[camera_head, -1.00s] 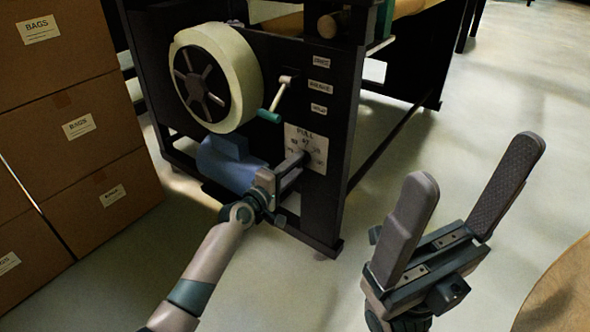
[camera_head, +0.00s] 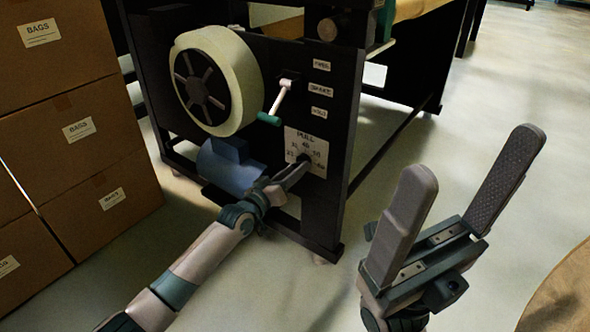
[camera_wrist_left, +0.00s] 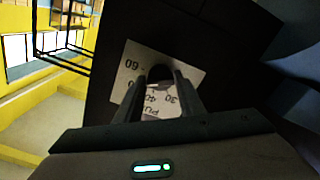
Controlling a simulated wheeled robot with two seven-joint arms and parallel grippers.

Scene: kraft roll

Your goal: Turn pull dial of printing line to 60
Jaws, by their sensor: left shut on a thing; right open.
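The pull dial is a dark knob on a white square plate (camera_head: 318,149) marked PULL, low on the machine's black front post. My left gripper (camera_head: 301,165) reaches it from the lower left and is shut on the dark dial knob (camera_wrist_left: 160,73). In the left wrist view the plate (camera_wrist_left: 192,73) is seen turned over, with 60 left of the knob and 30 and 40 beside the fingers. The fingers hide part of the scale, and I cannot read where the knob points. My right gripper (camera_head: 457,205) is open and empty, in front of the machine at the right.
A crank with a teal handle (camera_head: 269,118) sticks out above the dial, next to a large pale roll (camera_head: 245,85). A blue motor housing (camera_head: 228,168) is left of my left gripper. Stacked BAGS cartons (camera_head: 80,160) stand at the left. A round brown surface (camera_head: 565,285) is at lower right.

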